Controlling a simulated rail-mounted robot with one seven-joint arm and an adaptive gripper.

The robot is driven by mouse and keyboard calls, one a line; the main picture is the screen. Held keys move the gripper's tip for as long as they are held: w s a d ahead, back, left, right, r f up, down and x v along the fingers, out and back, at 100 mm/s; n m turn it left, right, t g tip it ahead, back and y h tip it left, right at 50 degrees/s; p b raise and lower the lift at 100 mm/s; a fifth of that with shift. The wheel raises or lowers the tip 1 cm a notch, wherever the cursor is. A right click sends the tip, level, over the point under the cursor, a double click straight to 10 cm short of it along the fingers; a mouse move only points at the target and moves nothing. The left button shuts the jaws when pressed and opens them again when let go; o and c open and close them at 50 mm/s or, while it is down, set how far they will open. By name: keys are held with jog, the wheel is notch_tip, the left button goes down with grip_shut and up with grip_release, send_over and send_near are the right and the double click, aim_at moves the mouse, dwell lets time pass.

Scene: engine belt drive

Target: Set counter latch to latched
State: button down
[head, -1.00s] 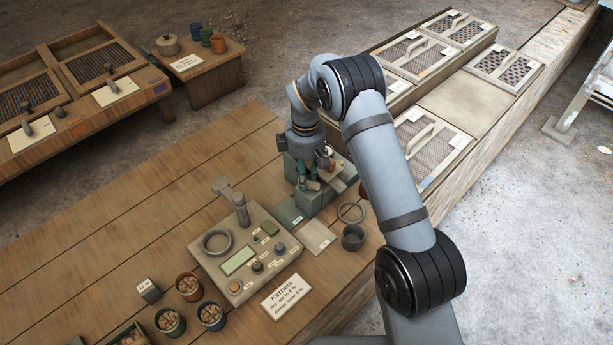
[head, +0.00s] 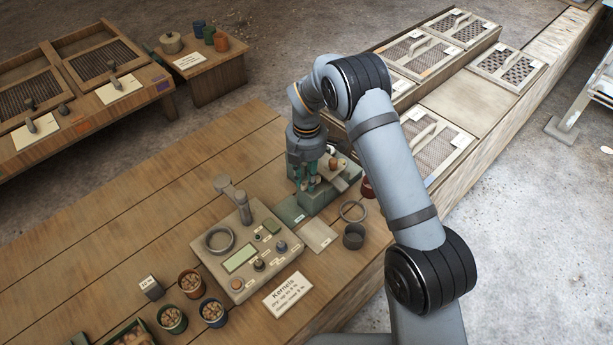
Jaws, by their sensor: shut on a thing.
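My gripper (head: 306,183) points down at the green device (head: 318,201) near the far right end of the wooden table. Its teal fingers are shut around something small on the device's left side. This appears to be the counter latch, but the fingers hide it, so its setting cannot be told. A pale plate-like part and a brown rounded thing (head: 333,165) show on top of the device, to the right of my fingers.
A control box (head: 241,258) with a screen, knobs and a grey ring stands left of the device. A dark cup (head: 353,236) and a loose ring (head: 353,210) lie in front. Small pots of kernels (head: 191,283) stand at the lower left.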

aim_at(307, 181)
jog(key=shift+n, duration=1.2)
jog(key=c, duration=1.8)
grip_release()
jog(key=shift+s, duration=0.1)
notch_tip(307, 181, up, 12)
